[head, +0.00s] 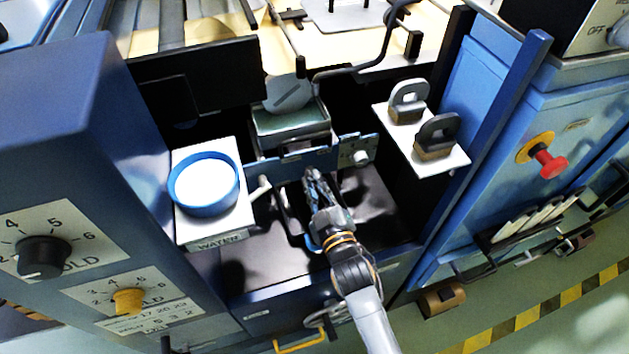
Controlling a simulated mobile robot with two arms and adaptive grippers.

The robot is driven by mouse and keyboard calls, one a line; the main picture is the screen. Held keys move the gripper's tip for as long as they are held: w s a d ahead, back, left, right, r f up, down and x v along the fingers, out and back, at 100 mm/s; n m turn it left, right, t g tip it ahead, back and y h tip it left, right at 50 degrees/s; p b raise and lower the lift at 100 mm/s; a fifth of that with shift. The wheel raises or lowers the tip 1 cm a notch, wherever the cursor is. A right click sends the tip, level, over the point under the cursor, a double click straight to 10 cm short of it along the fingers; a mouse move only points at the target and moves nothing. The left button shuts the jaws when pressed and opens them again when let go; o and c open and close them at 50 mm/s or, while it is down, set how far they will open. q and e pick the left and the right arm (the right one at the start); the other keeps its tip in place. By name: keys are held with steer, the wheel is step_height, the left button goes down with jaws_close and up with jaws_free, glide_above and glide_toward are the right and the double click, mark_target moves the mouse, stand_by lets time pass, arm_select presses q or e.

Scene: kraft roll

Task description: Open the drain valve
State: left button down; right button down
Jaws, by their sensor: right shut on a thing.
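My right gripper (313,180) reaches in from the lower right over the dark bay of the machine. Its jaws are shut on a small part just below the blue crossbar (300,160); the fingers hide most of that part, and I cannot tell for sure whether it is the drain valve handle. A thin bent handle (285,215) hangs just left of the jaws. A short pale lever (258,190) sticks out farther left, beside the round water gauge (205,185), apart from the gripper. A yellow handle (300,342) shows low at the front. My left gripper is not in view.
A white plate with two padlock-like blocks (435,135) stands right of the bay. A red knob (550,163) is on the blue panel at right. Black (42,257) and yellow (128,300) dials are on the left cabinet. Dark open space surrounds the gripper between the cabinets.

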steer(key=shift+d+m+p, duration=0.1)
steer(key=shift+m+p, duration=0.65)
steer(key=shift+m, duration=0.75)
steer(key=c, duration=1.3)
jaws_free()
steer(key=shift+c, duration=0.2)
steer(key=shift+s, duration=0.1)
steer(key=v, duration=1.1)
steer(key=shift+s, duration=0.35)
steer(key=shift+d, duration=0.15)
